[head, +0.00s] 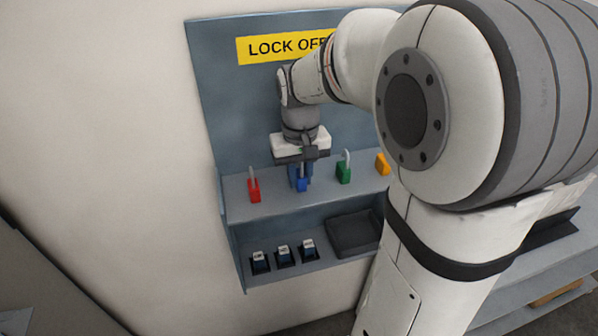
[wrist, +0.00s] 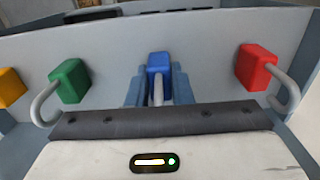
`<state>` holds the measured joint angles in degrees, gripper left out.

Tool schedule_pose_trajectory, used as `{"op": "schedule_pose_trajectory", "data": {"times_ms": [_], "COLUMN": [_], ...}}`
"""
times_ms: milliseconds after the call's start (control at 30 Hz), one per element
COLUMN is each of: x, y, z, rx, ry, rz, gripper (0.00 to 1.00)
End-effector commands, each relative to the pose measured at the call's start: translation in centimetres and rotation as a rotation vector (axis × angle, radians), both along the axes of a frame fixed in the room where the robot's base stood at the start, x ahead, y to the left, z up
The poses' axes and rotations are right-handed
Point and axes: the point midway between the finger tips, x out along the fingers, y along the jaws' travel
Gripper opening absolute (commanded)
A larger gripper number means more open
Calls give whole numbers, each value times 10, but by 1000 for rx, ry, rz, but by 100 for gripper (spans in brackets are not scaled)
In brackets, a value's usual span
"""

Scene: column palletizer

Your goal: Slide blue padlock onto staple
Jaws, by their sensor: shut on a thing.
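The blue padlock (head: 302,184) is at the upper shelf of the lockout board, its body pointing down in the head view. My gripper (head: 300,177) reaches down from above, shut on the blue padlock. In the wrist view the blue padlock (wrist: 159,62) sits between my two blue-grey fingers (wrist: 159,90), with its grey shackle toward the palm. I cannot tell whether its body touches the shelf. I cannot make out a staple in either view.
A red padlock (head: 254,190) stands left of the blue one; a green padlock (head: 344,172) and a yellow padlock (head: 382,163) stand to its right. The lower shelf holds three small labelled dark items (head: 284,256) and a dark tray (head: 354,233). My arm hides the board's right side.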

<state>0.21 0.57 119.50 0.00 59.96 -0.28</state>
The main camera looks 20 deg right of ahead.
Motion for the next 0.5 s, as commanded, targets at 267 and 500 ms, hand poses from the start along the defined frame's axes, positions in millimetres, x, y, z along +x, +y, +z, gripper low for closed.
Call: {"op": "schedule_pose_trajectory", "data": {"times_ms": [267, 500], "x": [0, 0], "y": [0, 0], "z": [-4, -4], "rx": [0, 0], "ry": [-1, 0], "rz": [0, 0], "gripper": [0, 34]}}
